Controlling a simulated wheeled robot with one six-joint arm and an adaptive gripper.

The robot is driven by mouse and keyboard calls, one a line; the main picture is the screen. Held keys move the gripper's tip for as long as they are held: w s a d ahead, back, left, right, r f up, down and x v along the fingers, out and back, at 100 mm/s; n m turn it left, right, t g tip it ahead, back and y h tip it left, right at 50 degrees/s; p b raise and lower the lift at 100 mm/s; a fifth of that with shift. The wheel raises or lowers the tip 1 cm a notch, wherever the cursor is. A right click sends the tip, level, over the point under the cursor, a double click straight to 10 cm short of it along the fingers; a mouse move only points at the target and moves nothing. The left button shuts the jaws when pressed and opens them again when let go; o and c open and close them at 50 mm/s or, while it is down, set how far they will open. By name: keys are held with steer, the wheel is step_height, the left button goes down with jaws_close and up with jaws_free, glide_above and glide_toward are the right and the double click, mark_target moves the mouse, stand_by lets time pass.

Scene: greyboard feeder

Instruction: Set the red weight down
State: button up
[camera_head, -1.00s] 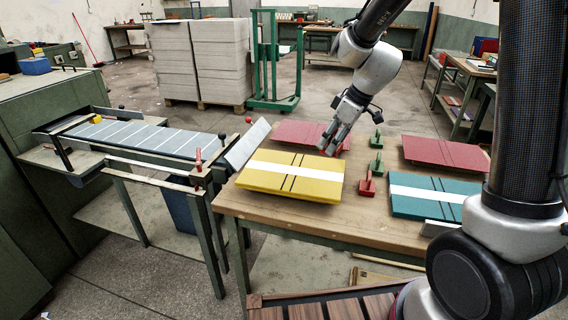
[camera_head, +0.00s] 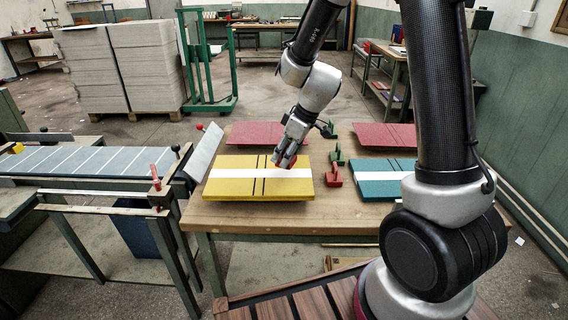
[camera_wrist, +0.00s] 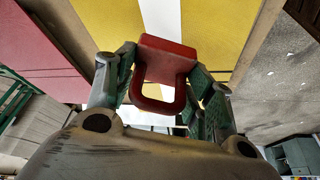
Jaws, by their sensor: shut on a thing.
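My gripper (camera_head: 284,160) is shut on a red weight (camera_wrist: 166,60), a red block with a loop-shaped handle. In the wrist view the weight sits between the fingers, with the yellow board (camera_wrist: 215,22) and its white stripe behind it. In the head view the weight is mostly hidden by the fingers, over the back right part of the yellow board (camera_head: 225,187). I cannot tell whether it touches the board. Another red weight (camera_head: 333,177) stands on the table right of the board.
Green weights (camera_head: 337,157) stand behind the other red weight. The wooden table (camera_head: 290,217) also bears red boards (camera_head: 255,134) and a teal board (camera_head: 372,188). A striped feeder (camera_head: 85,161) and a tilted grey plate (camera_head: 203,152) lie to the left.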

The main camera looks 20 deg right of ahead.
steer(key=shift+f, duration=1.7)
steer(key=o, duration=1.5)
steer(key=shift+f, duration=0.1)
steer(key=shift+c, duration=0.2)
steer(key=v, duration=1.1)
steer(key=s+d+r+m+h, duration=0.1)
steer(key=s+d+r+m, duration=0.2)
steer(key=s, duration=0.5)
steer(key=s+d+r+m+h, duration=0.1)
steer(key=s+d+r+m, duration=0.2)
steer(key=s, duration=0.5)
steer(key=s+d+r+m+t+h, duration=0.1)
steer(key=s+d+r+m, duration=0.3)
steer(key=s+d+r, duration=0.1)
steer(key=s+r, duration=0.1)
steer(key=s, duration=0.1)
steer(key=shift+s+d+r, duration=0.2)
steer(key=shift+s+d, duration=0.15)
steer(key=shift+s, duration=0.05)
